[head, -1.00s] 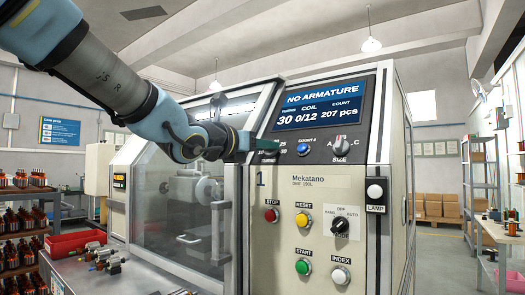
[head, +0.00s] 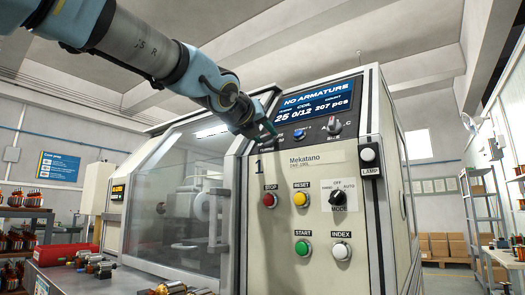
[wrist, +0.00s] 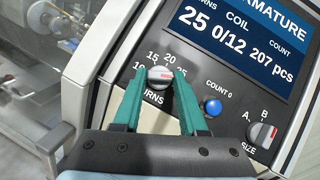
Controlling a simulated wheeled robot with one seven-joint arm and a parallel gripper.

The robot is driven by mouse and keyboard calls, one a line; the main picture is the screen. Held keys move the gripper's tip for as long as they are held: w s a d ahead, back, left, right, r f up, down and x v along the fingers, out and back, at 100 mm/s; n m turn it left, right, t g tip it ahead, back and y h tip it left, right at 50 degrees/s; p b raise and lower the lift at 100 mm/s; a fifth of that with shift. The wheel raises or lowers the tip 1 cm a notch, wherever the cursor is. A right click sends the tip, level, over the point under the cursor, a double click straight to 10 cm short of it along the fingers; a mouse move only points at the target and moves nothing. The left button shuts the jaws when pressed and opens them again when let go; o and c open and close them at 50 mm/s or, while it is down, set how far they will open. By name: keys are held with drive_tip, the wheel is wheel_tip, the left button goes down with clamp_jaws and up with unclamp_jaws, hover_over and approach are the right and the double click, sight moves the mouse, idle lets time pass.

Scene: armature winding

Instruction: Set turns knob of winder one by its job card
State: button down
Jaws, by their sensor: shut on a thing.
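The turns knob (wrist: 160,77) is a small grey knob with a red mark, on winder one's dark control panel, with 10, 15, 20 and 25 printed around it. My gripper (wrist: 160,84) has its green fingers on both sides of the knob, shut on it. In the head view, my gripper (head: 266,122) reaches the panel's left part and hides the knob. Winder one (head: 255,215) bears the number 1. Its display (head: 312,104) reads NO ARMATURE, turns 25, coil 0/12, count 207 pcs. I cannot make out a job card.
Right of the turns knob are a blue count button (wrist: 212,107) and the size knob (wrist: 262,134). Below are stop (head: 269,200), reset (head: 301,199), start (head: 302,248) and index (head: 341,251) buttons and the mode knob (head: 338,198). A glass guard (head: 175,190) stands left.

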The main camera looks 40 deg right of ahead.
drive_tip(key=n+t+y+b, duration=0.1)
drive_tip(key=n+b, duration=0.2)
drive_tip(key=shift+s+d+f+b, duration=0.1)
drive_tip(key=shift+f+b, duration=0.05)
drive_tip(key=shift+b, duration=0.2)
drive_tip(key=r+n+y+p, duration=0.1)
drive_tip(key=n+y+p, duration=0.2)
drive_tip(key=n+p, duration=0.2)
drive_tip(key=n+g+y+p, duration=0.1)
drive_tip(key=n+y+p, duration=0.2)
drive_tip(key=n+p, duration=0.3)
drive_tip(key=d+r+n+y+p, duration=0.1)
drive_tip(key=n+y+p, duration=0.2)
drive_tip(key=n+p, duration=0.3)
drive_tip(key=shift+r+g+y+p, duration=0.3)
drive_tip(key=shift+y+p, duration=0.1)
drive_tip(key=shift+p, duration=1.45)
drive_tip(key=shift+w+f+n+g+y+p, duration=0.1)
drive_tip(key=shift+w+n+g+y+p, duration=0.1)
drive_tip(key=shift+n+g+p, duration=1.3)
drive_tip(key=shift+w+n+g+y+p, duration=0.15)
drive_tip(key=shift+n+g+p, duration=0.6)
drive_tip(key=shift+n+p, duration=1.3)
drive_tip(key=shift+w+f+n+g+y+p, duration=0.15)
drive_tip(key=shift+n+g+p, duration=0.95)
drive_tip(key=shift+p, duration=1.4)
drive_tip(key=shift+g, duration=0.25)
